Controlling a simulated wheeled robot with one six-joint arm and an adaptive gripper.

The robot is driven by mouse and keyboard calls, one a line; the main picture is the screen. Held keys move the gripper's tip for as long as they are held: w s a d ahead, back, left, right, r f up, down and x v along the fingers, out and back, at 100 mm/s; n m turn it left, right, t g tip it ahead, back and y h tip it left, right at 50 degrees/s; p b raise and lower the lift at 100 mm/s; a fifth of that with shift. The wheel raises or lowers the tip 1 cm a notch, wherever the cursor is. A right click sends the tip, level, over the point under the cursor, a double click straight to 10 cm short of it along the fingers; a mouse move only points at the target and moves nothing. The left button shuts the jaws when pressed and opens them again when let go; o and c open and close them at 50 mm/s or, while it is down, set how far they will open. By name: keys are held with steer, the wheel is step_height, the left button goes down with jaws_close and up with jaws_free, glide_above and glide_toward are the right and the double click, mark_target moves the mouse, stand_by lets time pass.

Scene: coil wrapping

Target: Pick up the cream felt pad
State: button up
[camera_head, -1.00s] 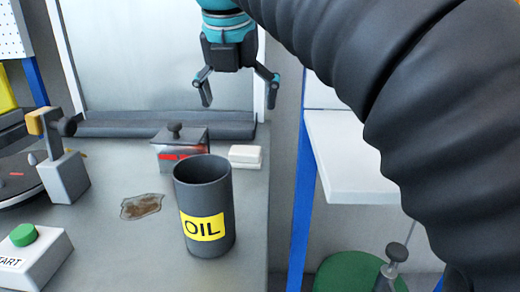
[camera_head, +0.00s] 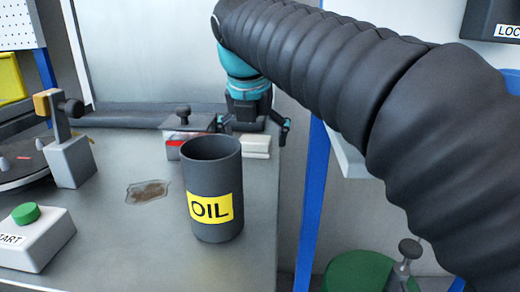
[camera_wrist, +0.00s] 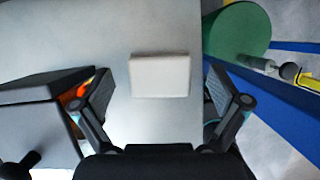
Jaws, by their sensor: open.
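The cream felt pad (camera_wrist: 159,75) is a pale rectangular block lying flat on the grey table. In the head view it (camera_head: 256,147) sits near the table's right edge, behind the oil can, partly hidden by my gripper. My gripper (camera_head: 254,128) is lowered over the pad, its fingers spread. In the wrist view my open gripper (camera_wrist: 162,92) has one finger on each side of the pad, with a gap on both sides. Nothing is held. I cannot tell the exact height of the fingertips over the table.
A dark box (camera_head: 187,128) with a knob stands close to the left of the pad, right beside my left finger in the wrist view. The oil can (camera_head: 212,190) stands in front. A brown spill (camera_head: 147,192) lies left of it. The table's right edge is near.

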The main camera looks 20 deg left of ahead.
steer(key=shift+w+f, duration=0.1)
steer(key=shift+f, duration=0.2)
steer(key=c, duration=1.2)
steer(key=shift+r, duration=0.15)
